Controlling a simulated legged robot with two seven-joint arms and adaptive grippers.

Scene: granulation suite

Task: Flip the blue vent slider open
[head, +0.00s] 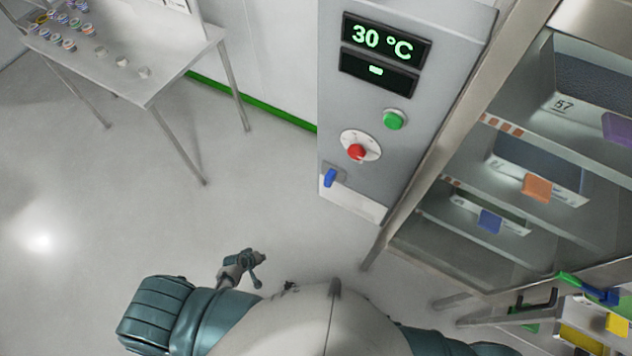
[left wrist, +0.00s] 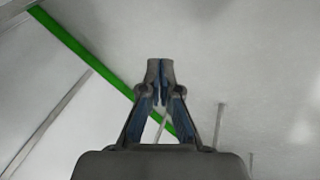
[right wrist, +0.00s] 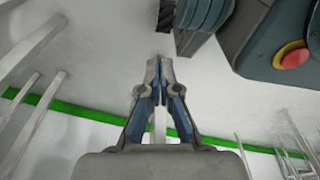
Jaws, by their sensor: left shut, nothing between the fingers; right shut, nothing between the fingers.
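The blue vent slider (head: 329,178) is a small blue lever on the lower left of the grey control panel (head: 354,100), below the red knob. It shows only in the head view. My left gripper (head: 258,266) is low in the head view, left of and below the slider and well apart from it. In the left wrist view its fingers (left wrist: 160,68) are together and hold nothing. My right gripper is not visible in the head view. In the right wrist view its fingers (right wrist: 160,68) are together and empty.
The panel also carries a 30 °C display (head: 384,41), a green button (head: 394,119) and a red knob (head: 356,152). A rack with bins (head: 538,187) stands at the right. A table (head: 130,75) with small items stands at the upper left. The floor between is clear.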

